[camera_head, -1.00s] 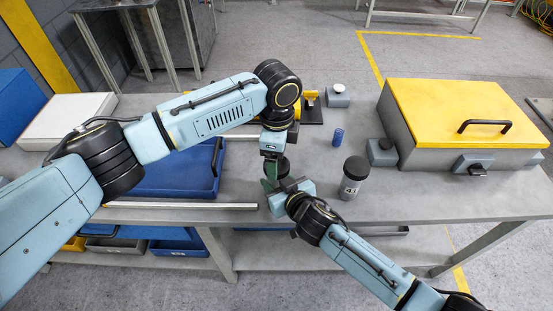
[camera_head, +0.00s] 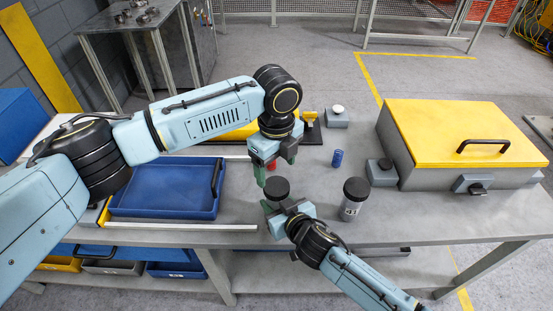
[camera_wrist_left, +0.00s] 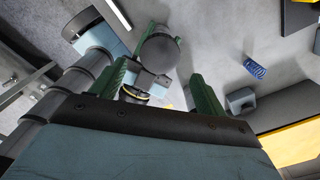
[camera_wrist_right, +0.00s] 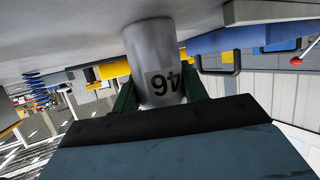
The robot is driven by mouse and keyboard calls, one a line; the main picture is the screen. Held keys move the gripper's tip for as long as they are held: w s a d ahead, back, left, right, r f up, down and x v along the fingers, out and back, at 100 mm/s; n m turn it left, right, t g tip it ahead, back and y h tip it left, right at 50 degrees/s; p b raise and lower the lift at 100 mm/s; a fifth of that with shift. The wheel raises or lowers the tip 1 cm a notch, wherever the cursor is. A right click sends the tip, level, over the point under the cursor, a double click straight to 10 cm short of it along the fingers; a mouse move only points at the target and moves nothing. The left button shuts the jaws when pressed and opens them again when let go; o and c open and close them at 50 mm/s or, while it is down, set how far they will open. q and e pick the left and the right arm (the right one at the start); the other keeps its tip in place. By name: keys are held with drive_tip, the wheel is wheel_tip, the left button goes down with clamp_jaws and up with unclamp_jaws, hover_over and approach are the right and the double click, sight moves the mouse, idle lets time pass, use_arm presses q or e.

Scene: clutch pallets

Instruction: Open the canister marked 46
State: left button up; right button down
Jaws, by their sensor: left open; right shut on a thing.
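The canister marked 46 (camera_wrist_right: 158,65) is a grey cylinder, its label upside down in the right wrist view. Its round black lid (camera_head: 276,188) is on top in the head view. My right gripper (camera_head: 276,214) is shut around the canister's body, holding it upright near the table's front edge. My left gripper (camera_head: 273,172) is open and empty, pointing down just above and behind the lid.
A second canister (camera_head: 352,198), marked 41, stands to the right. Behind are a blue spring (camera_head: 337,158) and a small grey block with a white knob (camera_head: 337,115). A blue tray (camera_head: 165,205) lies left; a yellow-lidded grey case (camera_head: 455,130) stands right.

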sight(276, 186)
use_arm(q)
drive_tip(key=shift+f, duration=3.1)
drive_tip(key=c, duration=1)
drive_tip(key=n, duration=0.6)
drive_tip(key=shift+n, duration=0.4)
drive_tip(key=o, duration=1.1)
